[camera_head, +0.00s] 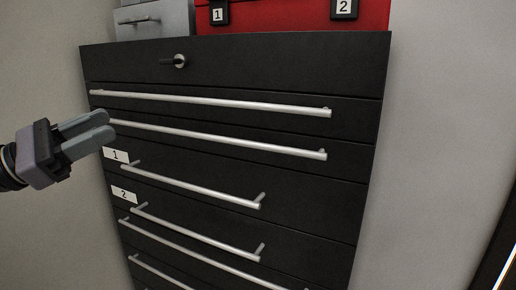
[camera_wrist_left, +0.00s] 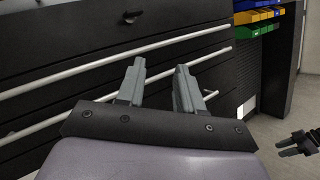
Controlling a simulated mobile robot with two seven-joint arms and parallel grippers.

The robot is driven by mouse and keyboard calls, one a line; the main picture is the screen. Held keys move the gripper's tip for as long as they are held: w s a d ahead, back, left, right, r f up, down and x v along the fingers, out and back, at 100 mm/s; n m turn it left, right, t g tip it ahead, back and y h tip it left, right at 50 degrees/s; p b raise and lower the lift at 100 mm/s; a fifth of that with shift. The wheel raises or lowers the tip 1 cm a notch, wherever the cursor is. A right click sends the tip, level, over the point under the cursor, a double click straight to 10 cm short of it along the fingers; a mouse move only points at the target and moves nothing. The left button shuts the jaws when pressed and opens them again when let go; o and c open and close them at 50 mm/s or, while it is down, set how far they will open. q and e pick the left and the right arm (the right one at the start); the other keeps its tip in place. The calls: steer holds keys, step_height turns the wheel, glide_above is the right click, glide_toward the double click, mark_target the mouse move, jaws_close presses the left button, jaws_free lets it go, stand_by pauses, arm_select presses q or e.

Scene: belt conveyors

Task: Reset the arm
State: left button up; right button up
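My left gripper (camera_head: 108,127) is at the left of the head view, in front of the left edge of a dark drawer cabinet (camera_head: 250,62). Its two grey fingers are apart with nothing between them, as the left wrist view (camera_wrist_left: 158,70) also shows. The cabinet has several drawers with long silver handles, and they look shut. The gripper appears apart from the handles. A second dark gripper, my right one (camera_wrist_left: 281,149), shows at the lower right of the left wrist view, away from the cabinet. It is too small to tell whether it is open.
A red toolbox (camera_head: 280,15) and a grey box (camera_head: 155,20) stand on the cabinet. White labels 1 (camera_head: 116,155) and 2 (camera_head: 124,193) mark two drawers. A plain wall (camera_head: 440,130) is to the right. Coloured bins (camera_wrist_left: 258,17) show in the left wrist view.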

arm_select(q)
step_height(320, 180, down, 24)
steer(key=d+n+t+y+p, duration=0.15)
steer(key=n+t+y, duration=0.3)
steer(key=n, duration=1.15)
steer(key=n+t+y+p, duration=0.25)
steer(key=n+y, duration=0.35)
steer(key=n, duration=0.9)
steer(key=s+d+f+n+g+y+p, duration=0.1)
steer(key=s+d+f+n+g+y, duration=0.1)
steer(key=s+f+n, duration=0.7)
steer(key=s+d+f+n+g+y+p, duration=0.1)
steer(key=s+d+f+n+g+y, duration=0.2)
steer(key=s+f+n+g, duration=0.3)
steer(key=s+d+f+n, duration=0.1)
steer(key=s+f+n, duration=0.3)
steer(key=f, duration=0.3)
steer(key=shift+d+f+g+p, duration=0.3)
steer(key=shift+f, duration=0.1)
steer(key=shift+o, duration=0.2)
